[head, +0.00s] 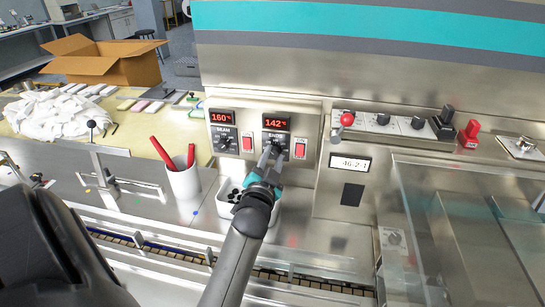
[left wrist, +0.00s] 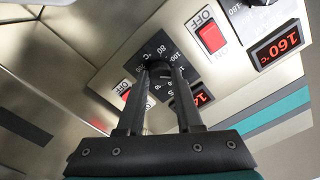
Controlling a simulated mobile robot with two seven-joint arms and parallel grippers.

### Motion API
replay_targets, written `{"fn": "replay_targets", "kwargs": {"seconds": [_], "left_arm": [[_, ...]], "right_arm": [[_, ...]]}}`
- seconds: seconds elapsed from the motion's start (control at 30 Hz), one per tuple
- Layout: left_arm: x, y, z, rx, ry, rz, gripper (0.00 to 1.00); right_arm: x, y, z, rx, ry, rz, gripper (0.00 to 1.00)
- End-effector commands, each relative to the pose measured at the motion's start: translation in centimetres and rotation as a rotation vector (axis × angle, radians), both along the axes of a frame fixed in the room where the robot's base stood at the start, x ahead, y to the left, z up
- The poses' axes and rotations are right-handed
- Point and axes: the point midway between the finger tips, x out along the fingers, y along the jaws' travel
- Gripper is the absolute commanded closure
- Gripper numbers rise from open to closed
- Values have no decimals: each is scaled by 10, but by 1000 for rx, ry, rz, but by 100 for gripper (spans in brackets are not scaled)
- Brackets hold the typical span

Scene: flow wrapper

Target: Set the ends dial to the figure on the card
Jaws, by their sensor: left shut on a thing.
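The ends dial (head: 280,142) is a black knob on the steel panel, below the red ends readout (head: 276,123), which shows 142 °C. My left gripper (head: 271,153) reaches up to it from below. In the left wrist view the two fingers of my left gripper (left wrist: 164,70) are closed around the sides of the black knob (left wrist: 161,74), over its printed scale. The fingers hide part of the scale and of the ends readout (left wrist: 203,97). I cannot make out a card with a figure. My right gripper is not in view.
Left of it are the seam dial (head: 226,142) and seam readout (head: 221,117), showing 160 °C. Red switches (head: 300,148) flank the ends dial. A white cup (head: 184,180) with red pens and a white bin (head: 231,195) stand below. A small display (head: 350,162) is at right.

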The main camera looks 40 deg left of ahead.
Motion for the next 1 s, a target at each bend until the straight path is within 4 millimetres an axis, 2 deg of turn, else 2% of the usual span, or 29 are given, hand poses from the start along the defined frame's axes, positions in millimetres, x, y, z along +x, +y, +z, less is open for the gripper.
{"fn": "replay_targets", "kwargs": {"seconds": [0.37,0.4,0.63,0.67,1.0], "left_arm": [[0,0,-1,-5,0,0,100],[0,0,-1,-5,0,0,65],[0,0,-1,-5,-1,0,39],[0,0,-1,-5,-1,0,36],[0,0,0,-4,-1,-1,36]], "right_arm": [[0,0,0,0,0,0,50],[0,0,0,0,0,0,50],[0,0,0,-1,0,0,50],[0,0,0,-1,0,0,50],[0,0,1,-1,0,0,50]]}}
